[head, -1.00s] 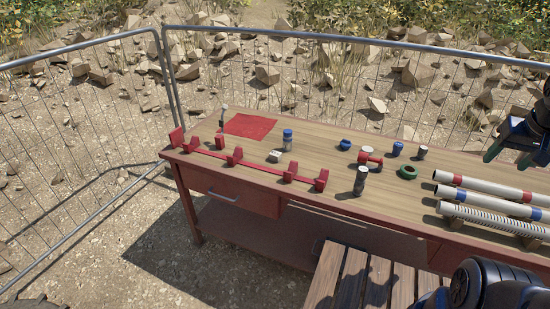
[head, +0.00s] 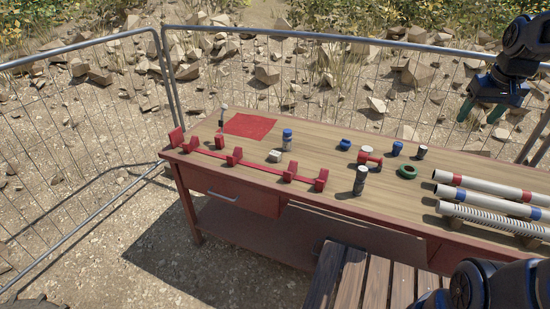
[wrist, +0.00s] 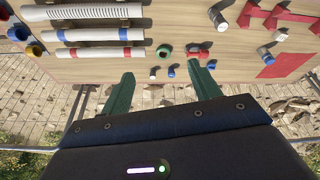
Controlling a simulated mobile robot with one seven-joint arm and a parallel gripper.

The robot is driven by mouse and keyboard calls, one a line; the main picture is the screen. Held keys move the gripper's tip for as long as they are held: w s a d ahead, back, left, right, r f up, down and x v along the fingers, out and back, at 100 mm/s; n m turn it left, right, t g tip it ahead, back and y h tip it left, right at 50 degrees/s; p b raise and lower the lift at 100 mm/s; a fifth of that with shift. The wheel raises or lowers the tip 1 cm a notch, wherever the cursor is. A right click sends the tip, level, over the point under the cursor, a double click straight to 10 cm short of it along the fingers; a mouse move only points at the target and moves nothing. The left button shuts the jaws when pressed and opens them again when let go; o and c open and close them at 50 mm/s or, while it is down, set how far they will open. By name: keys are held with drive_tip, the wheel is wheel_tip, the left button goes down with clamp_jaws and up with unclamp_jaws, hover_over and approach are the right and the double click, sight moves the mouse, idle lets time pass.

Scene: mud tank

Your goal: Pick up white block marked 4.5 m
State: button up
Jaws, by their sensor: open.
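A small white block (head: 275,156) lies on the wooden table top, left of the middle, between the red rack and a blue-capped bottle. It also shows in the wrist view (wrist: 281,35) at the upper right; its marking is too small to read. My gripper (head: 481,112) is open and empty, raised over the far right side of the table, well to the right of the block. In the wrist view its two green fingers (wrist: 160,84) are spread apart with nothing between them.
A long red rack (head: 262,169) runs along the front left edge. A blue-capped bottle (head: 287,140) stands just beside the block. A grey jar (head: 360,181), green ring (head: 407,172) and several pipes (head: 475,197) lie rightward. A red cloth (head: 250,126) lies at the back left. Mesh fence stands behind.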

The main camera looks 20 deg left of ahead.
drive_tip(key=w+a+n+g, duration=0.1)
drive_tip(key=w+a+n, duration=0.3)
drive_tip(key=w+a, duration=1)
drive_tip(key=w+a+f+n, duration=0.1)
drive_tip(key=w+a+f, duration=0.15)
drive_tip(key=a, duration=0.25)
drive_tip(key=w+a+f+n+g, duration=0.1)
drive_tip(key=w+a+f, duration=0.15)
drive_tip(key=a, duration=0.35)
drive_tip(key=w+a+f+n, duration=0.1)
drive_tip(key=w+a+f, duration=0.15)
drive_tip(key=a, duration=0.25)
drive_tip(key=n+g, duration=0.2)
drive_tip(key=n, duration=0.5)
approach(276, 153)
drive_tip(key=shift+w+a, duration=0.1)
drive_tip(key=shift+a, duration=0.4)
wheel_tip(276, 153, down, 5)
drive_tip(key=shift+f, duration=0.2)
drive_tip(key=shift+s+d+f, duration=0.15)
drive_tip(key=shift+f, duration=1.15)
drive_tip(key=shift+s+d+f, duration=0.15)
drive_tip(key=shift+s+f, duration=0.05)
drive_tip(key=shift+f, duration=1.1)
